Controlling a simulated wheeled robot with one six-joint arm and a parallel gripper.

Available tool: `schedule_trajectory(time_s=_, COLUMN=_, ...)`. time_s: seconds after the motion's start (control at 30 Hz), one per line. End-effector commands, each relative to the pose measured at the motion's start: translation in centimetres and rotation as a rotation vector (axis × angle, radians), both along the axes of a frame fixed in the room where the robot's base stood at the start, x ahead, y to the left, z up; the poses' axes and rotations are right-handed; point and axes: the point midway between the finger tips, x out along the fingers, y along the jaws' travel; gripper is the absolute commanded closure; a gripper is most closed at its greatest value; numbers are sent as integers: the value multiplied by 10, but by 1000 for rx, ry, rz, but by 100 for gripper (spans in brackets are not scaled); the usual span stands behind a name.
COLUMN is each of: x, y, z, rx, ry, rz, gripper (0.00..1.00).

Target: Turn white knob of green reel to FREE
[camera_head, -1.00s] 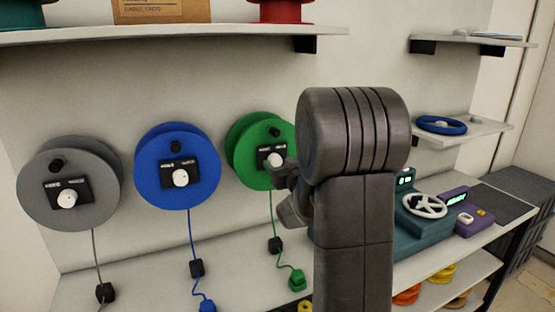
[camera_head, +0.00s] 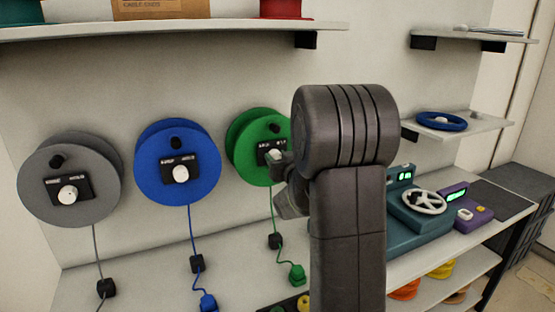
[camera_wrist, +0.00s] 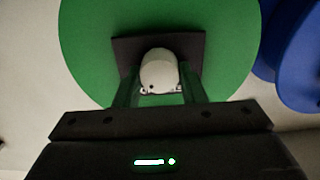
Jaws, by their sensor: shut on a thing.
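The green reel (camera_head: 246,166) hangs on the wall, right of the blue reel, partly hidden behind my arm. It also fills the upper part of the wrist view (camera_wrist: 85,45). Its white knob (camera_wrist: 158,70) sits on a black plate (camera_wrist: 125,45) on the reel's face. My gripper (camera_wrist: 157,92) is shut on the white knob, one finger on each side. In the head view my gripper (camera_head: 277,162) is at the green reel's face, mostly hidden by my arm. The plate's lettering is too small to read.
A blue reel (camera_head: 150,183) and a grey reel (camera_head: 50,205) hang to the left, each with a white knob. Cords with plugs hang down to the shelf (camera_head: 130,285). A teal device with a wheel (camera_head: 425,202) and a purple device (camera_head: 466,212) stand right of my arm.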

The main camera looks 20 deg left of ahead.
Motion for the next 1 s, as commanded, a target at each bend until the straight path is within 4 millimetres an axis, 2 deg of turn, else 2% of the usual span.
schedule_trajectory(time_s=0.37, x=-1, y=1, z=-7, rx=-129, ry=-158, rz=0, gripper=86)
schedule_trajectory(time_s=1.0, x=-2, y=2, z=-6, rx=-523, ry=-617, rz=-1, gripper=86)
